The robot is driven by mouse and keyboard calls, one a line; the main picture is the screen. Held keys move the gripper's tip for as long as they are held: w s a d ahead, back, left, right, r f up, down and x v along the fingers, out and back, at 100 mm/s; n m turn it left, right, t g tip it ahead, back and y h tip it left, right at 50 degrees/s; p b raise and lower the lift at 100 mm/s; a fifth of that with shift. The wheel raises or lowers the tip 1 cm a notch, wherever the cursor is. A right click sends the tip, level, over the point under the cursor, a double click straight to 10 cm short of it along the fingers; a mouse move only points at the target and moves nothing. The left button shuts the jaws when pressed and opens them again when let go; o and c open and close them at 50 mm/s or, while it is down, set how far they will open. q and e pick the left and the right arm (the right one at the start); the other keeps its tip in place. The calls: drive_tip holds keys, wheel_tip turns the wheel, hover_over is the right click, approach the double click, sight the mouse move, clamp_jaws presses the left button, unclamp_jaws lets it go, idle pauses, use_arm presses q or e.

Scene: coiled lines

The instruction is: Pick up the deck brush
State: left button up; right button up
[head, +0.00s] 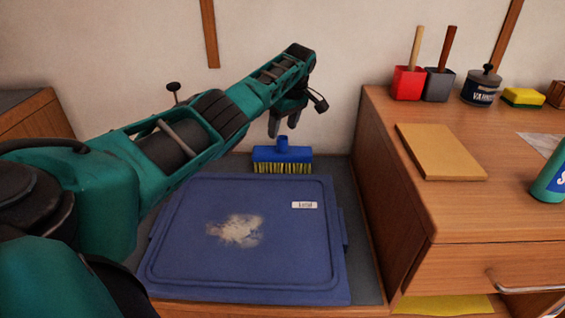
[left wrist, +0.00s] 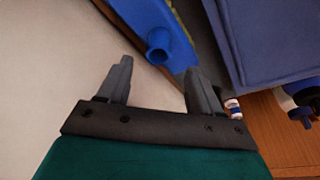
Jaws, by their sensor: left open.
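The deck brush (head: 283,154) has a blue head with a short blue socket on top and yellow-green bristles below. It stands bristles down behind the blue lid, near the wall. It also shows in the left wrist view (left wrist: 158,30), with its round socket facing the camera. My left gripper (head: 284,127) is above the brush head, close to the socket. In the left wrist view its two fingers (left wrist: 158,80) are apart with nothing between them, and the socket lies just beyond the gap. I cannot tell whether a finger touches it. My right gripper is in neither view.
A large blue lid (head: 190,200) with a pale smudge lies in front of the brush. A wooden cabinet (head: 400,215) rises at the right, bearing a wooden board (head: 440,152), red pot (head: 408,83), dark pot (head: 438,86) and varnish tin (head: 481,88). The wall stands close behind.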

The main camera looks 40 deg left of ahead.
sight(282, 139)
use_arm(q)
drive_tip(key=b+x, duration=0.2)
drive_tip(key=x, duration=0.1)
drive_tip(key=d+b+x, duration=0.1)
drive_tip(key=shift+w+a+f, duration=0.15)
drive_tip(key=shift+f, duration=0.3)
drive_tip(key=shift+a+f, duration=0.15)
drive_tip(key=shift+f, duration=0.15)
clamp_jaws()
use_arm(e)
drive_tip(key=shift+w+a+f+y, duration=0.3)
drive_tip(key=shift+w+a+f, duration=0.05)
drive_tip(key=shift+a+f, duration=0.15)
